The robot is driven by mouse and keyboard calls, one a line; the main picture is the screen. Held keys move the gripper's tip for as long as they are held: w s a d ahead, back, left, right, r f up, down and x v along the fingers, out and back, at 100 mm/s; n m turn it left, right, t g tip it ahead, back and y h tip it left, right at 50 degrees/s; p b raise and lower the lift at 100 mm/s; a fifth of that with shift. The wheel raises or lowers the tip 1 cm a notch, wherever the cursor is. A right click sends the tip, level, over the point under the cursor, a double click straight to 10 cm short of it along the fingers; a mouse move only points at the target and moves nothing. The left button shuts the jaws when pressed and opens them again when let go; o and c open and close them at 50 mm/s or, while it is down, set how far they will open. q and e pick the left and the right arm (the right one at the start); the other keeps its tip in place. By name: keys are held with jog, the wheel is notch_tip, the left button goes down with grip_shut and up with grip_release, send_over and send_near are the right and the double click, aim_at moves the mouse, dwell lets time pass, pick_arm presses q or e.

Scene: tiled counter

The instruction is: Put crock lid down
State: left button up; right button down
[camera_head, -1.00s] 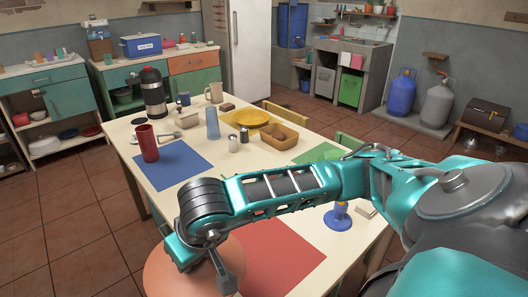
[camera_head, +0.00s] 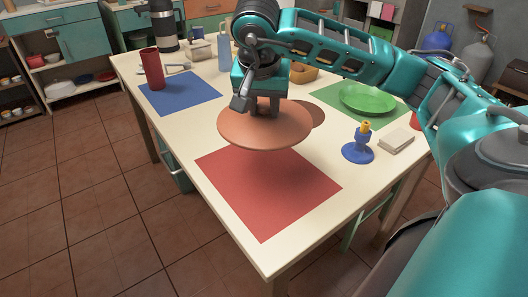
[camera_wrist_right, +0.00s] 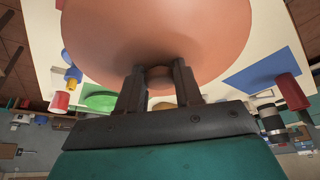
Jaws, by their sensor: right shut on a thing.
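The crock lid (camera_head: 240,130) is a round, terracotta-coloured disc. My right gripper (camera_head: 262,108) is shut on it from above, at its middle, where the fingers hide the knob. In the head view the lid hangs level above the table, over the far edge of the red mat (camera_head: 270,195), with a shadow to its right. In the right wrist view the lid (camera_wrist_right: 160,35) fills the top, with the fingers (camera_wrist_right: 158,88) closed at its centre. My left gripper is not in view.
A blue candle holder (camera_head: 358,148) and a small pale box (camera_head: 396,141) stand right of the red mat. A green plate (camera_head: 368,98) lies on a green mat. A red cup (camera_head: 152,68) stands on the blue mat (camera_head: 185,95). The red mat is bare.

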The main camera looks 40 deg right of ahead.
jog(key=shift+f+b, duration=1.3)
jog(key=shift+f, duration=5.85)
jog(key=c, duration=1.2)
grip_release()
jog(key=shift+f, duration=0.15)
jog(key=o, duration=0.4)
jog(key=shift+o, duration=0.2)
